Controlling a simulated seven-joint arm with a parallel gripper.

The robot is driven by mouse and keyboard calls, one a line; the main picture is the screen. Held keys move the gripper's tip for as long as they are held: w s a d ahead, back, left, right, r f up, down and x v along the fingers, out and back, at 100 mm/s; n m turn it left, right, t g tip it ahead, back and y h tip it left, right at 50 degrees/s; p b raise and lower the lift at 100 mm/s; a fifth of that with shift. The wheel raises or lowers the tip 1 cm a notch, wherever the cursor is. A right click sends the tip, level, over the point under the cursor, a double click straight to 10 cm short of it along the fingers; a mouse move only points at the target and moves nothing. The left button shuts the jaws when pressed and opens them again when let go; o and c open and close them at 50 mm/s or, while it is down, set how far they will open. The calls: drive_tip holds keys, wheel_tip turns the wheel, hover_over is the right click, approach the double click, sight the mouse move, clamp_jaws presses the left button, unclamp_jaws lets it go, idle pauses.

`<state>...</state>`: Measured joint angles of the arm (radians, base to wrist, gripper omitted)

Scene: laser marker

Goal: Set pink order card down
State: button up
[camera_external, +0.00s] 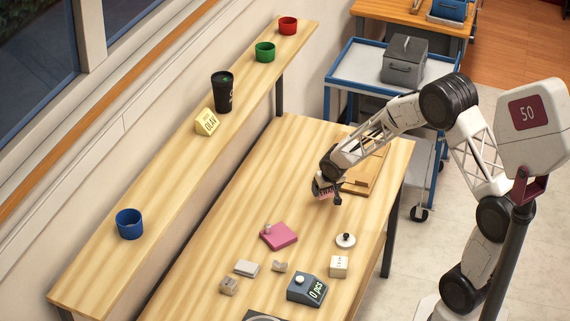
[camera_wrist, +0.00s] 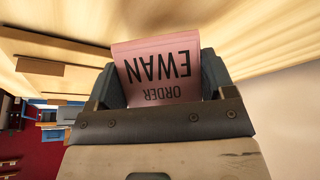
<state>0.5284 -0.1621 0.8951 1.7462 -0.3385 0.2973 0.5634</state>
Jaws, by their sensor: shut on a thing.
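The pink order card (camera_wrist: 160,75) is between the fingers of my gripper (camera_wrist: 160,80) in the wrist view. It reads "ORDER EWAN", upside down in that picture. In the external view my gripper (camera_external: 327,190) is shut on the pink card (camera_external: 326,194) over the middle of the wooden table (camera_external: 290,150). The card is small there, and I cannot tell whether its lower edge touches the table.
A pink pad (camera_external: 279,235), a scale reading "0 pcs" (camera_external: 307,288) and several small blocks lie nearer the front. A wooden board (camera_external: 362,175) lies behind my gripper. The shelf holds a yellow "OLAV" card (camera_external: 207,122), a black cup (camera_external: 222,92) and blue (camera_external: 130,224), green (camera_external: 265,52) and red (camera_external: 288,26) bowls.

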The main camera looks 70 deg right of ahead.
sight(324, 194)
drive_tip(key=shift+w+d, duration=0.25)
drive_tip(key=shift+w, duration=0.2)
drive_tip(key=shift+f, duration=1.8)
drive_tip(key=shift+f, duration=0.1)
drive_tip(key=o, duration=1)
drive_tip(key=shift+c, duration=0.2)
drive_tip(key=v, duration=1.2)
